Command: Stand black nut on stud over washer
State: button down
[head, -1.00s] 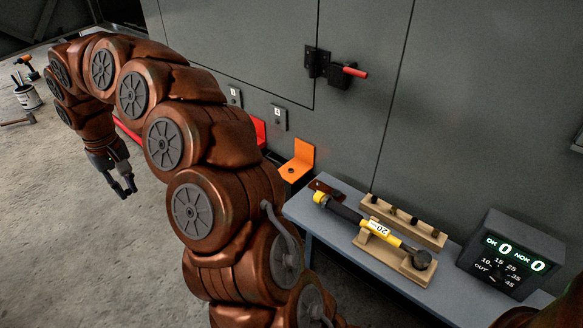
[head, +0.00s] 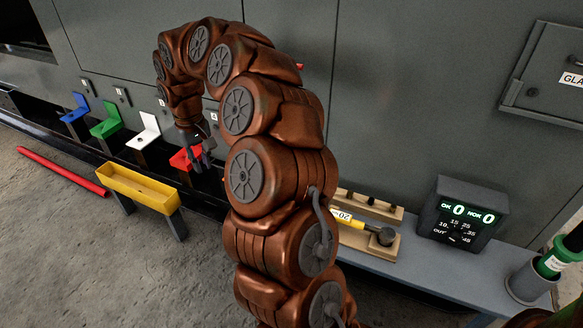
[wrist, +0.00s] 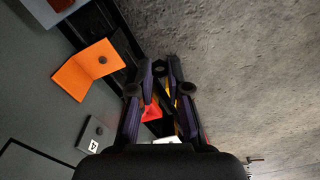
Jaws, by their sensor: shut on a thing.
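My gripper (head: 202,158) hangs in front of the red bracket (head: 182,158) in the head view and partly hides it. In the wrist view its fingertips (wrist: 160,68) are close together on a small dark thing, the black nut, hard to tell from the dark fingers. An orange bracket (wrist: 75,78) with a dark round spot on its plate is left of the fingers there. My arm hides it in the head view. I cannot make out a stud or washer for certain.
Blue (head: 74,108), green (head: 106,120) and white (head: 145,130) brackets line the grey enclosure. A yellow trough (head: 140,189) stands before them. A red bar (head: 60,171) lies on the floor. The bench (head: 430,264) at right bears a torque wrench (head: 380,238) and a counter box (head: 463,213).

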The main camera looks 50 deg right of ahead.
jog(key=shift+m, duration=0.8)
jog(key=s+d+f, duration=0.1)
jog(key=s+d, duration=0.3)
jog(key=d, duration=0.2)
jog(key=s+d+f, duration=0.2)
jog(key=s+d, duration=0.3)
jog(key=s+d+f, duration=0.2)
jog(key=s+d, duration=0.3)
jog(key=d, duration=0.1)
jog(key=shift+d+f+b, duration=0.2)
jog(key=shift+d+b, duration=0.15)
jog(key=shift+s+d+f, duration=0.1)
jog(key=shift+s+d, duration=0.2)
jog(key=shift+s, duration=0.1)
jog(key=shift+s, duration=0.15)
jog(key=shift+f+b, duration=0.75)
jog(key=shift+f, duration=1.65)
jog(key=shift+f, duration=0.4)
jog(key=c, duration=1)
grip_release()
jog(key=shift+c, duration=0.2)
